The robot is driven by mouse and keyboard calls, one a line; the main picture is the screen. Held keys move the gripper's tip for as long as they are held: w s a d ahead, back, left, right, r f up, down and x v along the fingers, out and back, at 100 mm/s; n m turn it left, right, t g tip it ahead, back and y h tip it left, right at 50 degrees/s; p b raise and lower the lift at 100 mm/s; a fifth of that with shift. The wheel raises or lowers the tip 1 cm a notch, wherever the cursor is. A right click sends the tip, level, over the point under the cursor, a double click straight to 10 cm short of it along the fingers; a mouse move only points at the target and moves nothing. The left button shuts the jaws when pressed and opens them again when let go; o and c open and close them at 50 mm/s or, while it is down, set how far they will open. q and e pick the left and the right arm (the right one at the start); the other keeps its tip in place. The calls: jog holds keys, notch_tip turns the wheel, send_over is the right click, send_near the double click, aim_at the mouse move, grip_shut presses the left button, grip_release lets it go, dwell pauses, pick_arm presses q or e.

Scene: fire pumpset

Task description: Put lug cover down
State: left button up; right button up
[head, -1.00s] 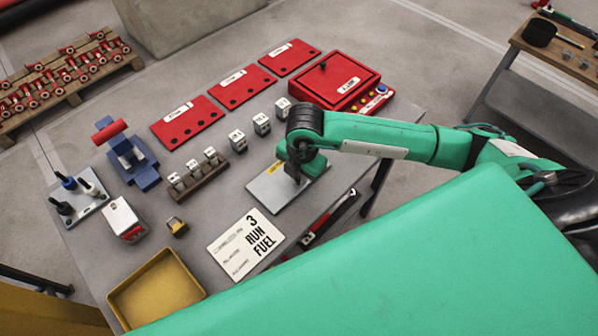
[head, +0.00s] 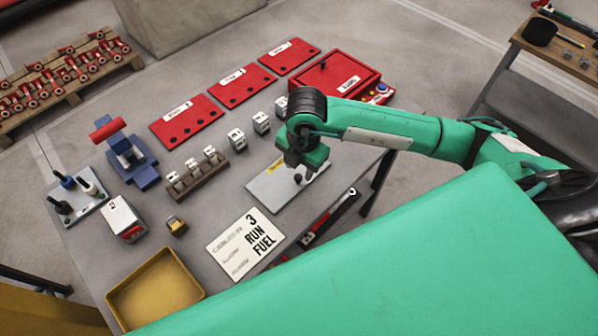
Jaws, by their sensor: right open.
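The lug cover looks to be the flat light-grey plate (head: 272,190) with a yellow label and a small dark knob (head: 298,179). It lies flat on the grey table in the head view, near the table's right front edge. My right gripper (head: 301,165) is open and empty just above the plate's far end, apart from the knob as far as I can see. The gripper and wrist hide the plate's far right corner. My left gripper is not in view.
Small white blocks (head: 237,139) sit left of the plate. A white "3 RUN FUEL" card (head: 245,243) and yellow tray (head: 156,291) lie in front. A red-handled tool (head: 330,215) is at the table's front edge.

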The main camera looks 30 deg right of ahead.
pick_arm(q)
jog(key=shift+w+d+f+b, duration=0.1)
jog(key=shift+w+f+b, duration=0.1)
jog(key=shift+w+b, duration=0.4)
pick_arm(e)
notch_tip(320, 180, up, 8)
jog(key=shift+s+d+r, duration=0.15)
jog(key=shift+s+r, duration=0.1)
jog(key=shift+s, duration=0.05)
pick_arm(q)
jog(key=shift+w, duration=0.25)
